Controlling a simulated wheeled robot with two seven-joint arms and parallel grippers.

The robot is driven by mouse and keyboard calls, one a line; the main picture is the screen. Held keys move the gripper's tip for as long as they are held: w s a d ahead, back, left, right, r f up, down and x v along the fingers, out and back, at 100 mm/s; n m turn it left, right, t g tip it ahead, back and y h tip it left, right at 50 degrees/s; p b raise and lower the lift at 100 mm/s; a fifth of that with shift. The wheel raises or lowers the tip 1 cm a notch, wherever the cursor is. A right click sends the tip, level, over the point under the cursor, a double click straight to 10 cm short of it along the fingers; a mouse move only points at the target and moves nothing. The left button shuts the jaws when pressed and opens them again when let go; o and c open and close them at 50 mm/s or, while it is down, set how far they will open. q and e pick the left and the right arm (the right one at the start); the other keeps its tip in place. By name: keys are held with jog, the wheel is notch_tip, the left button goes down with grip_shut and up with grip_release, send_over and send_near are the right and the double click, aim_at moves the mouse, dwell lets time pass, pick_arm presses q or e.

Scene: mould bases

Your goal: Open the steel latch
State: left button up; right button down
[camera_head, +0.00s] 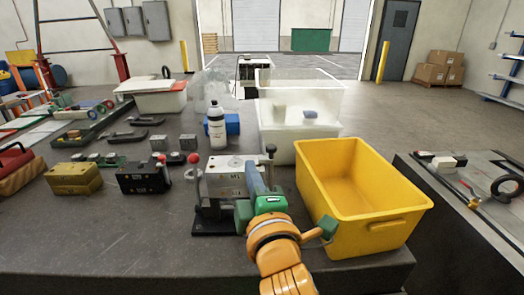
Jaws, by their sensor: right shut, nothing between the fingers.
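A steel mould block (225,178) marked "M1" sits on a black base plate (212,228) at the front middle of the table. A steel upright with a red ball knob (190,174) stands at its left, and a black knob (270,149) stands at its right rear. I cannot tell clearly which of these parts is the latch. My right gripper (252,168) reaches in from below and is shut and empty, in front of the right part of the block. It and its orange wrist hide part of the block and base. My left gripper is not in view.
A yellow bin (375,215) stands close to my right wrist. White bins (300,145), a white bottle (216,125) and a blue box (232,124) stand behind the block. Brass (73,180) and black (140,180) blocks lie left. The table front left is clear.

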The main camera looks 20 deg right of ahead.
aim_at(262, 167)
jog(key=w, duration=0.3)
jog(key=w+p, duration=0.1)
jog(key=w, duration=0.2)
jog(key=w+d, duration=0.1)
jog(key=w, duration=0.2)
jog(key=shift+w+r, duration=0.1)
jog(key=shift+w, duration=0.1)
jog(key=d, duration=0.1)
jog(key=d+p, duration=0.1)
jog(key=s+d, duration=0.1)
jog(key=shift+s+d+f, duration=0.1)
jog(key=shift+f, duration=0.3)
jog(key=shift+s+d, duration=0.2)
jog(key=shift+d, duration=0.05)
jog(key=s+d+f+m+p, duration=0.1)
jog(key=s+d+m+p, duration=0.1)
jog(key=d, duration=0.5)
jog(key=shift+d+m, duration=0.3)
jog(key=shift+m, duration=0.1)
jog(key=shift+s, duration=0.1)
